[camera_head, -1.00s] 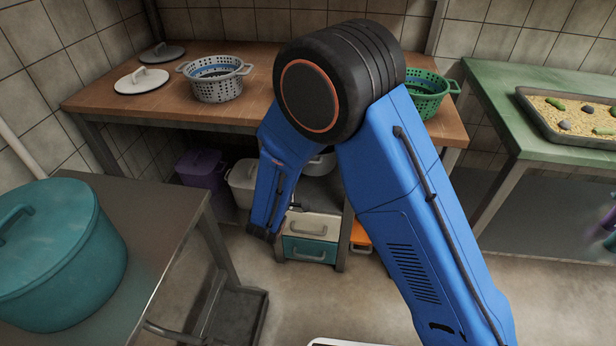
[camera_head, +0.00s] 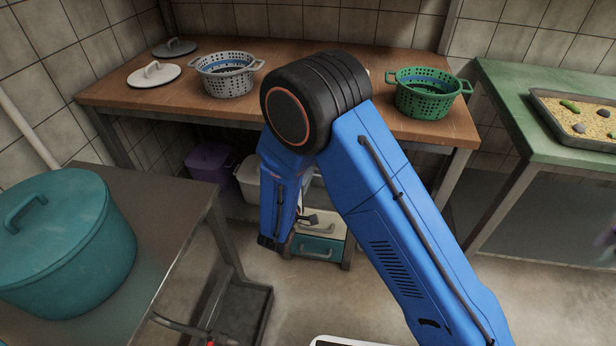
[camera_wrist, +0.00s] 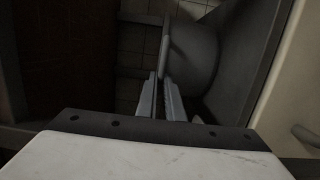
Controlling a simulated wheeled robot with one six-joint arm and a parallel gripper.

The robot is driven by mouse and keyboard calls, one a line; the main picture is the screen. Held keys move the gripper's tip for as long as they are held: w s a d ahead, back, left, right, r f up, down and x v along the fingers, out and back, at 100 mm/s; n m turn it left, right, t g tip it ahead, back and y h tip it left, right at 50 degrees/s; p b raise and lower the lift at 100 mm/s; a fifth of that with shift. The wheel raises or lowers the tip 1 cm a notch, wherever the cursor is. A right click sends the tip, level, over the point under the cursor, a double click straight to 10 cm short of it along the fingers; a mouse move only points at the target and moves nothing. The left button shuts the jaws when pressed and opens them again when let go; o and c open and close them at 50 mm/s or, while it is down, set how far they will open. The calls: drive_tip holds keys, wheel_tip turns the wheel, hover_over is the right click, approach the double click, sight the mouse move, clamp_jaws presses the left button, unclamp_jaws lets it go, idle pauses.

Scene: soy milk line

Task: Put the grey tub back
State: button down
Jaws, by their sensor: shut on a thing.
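The grey tub (camera_wrist: 192,50) shows in the wrist view as a dim, rounded grey shape with a rim, just beyond and right of the fingers. My gripper (camera_wrist: 164,98) is shut on its near edge, between two narrow pale fingers. Exactly what part is pinched is too dark to tell. In the head view my blue arm reaches down under the wooden table and hides most of the gripper and what it holds.
A purple tub (camera_head: 209,162) and an off-white tub (camera_head: 247,180) stand under the wooden table (camera_head: 150,92), left of a drawer unit (camera_head: 317,248). Grey (camera_head: 228,78) and green (camera_head: 424,98) colanders stand on top. A teal pot (camera_head: 60,250) is at left.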

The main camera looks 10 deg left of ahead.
drive_tip(key=c, duration=1.9)
unclamp_jaws()
drive_tip(key=shift+f, duration=0.1)
drive_tip(key=shift+s, duration=0.1)
drive_tip(key=s+a, duration=0.2)
drive_tip(key=s, duration=0.9)
drive_tip(key=shift+s+a, duration=0.15)
drive_tip(key=shift+s, duration=0.15)
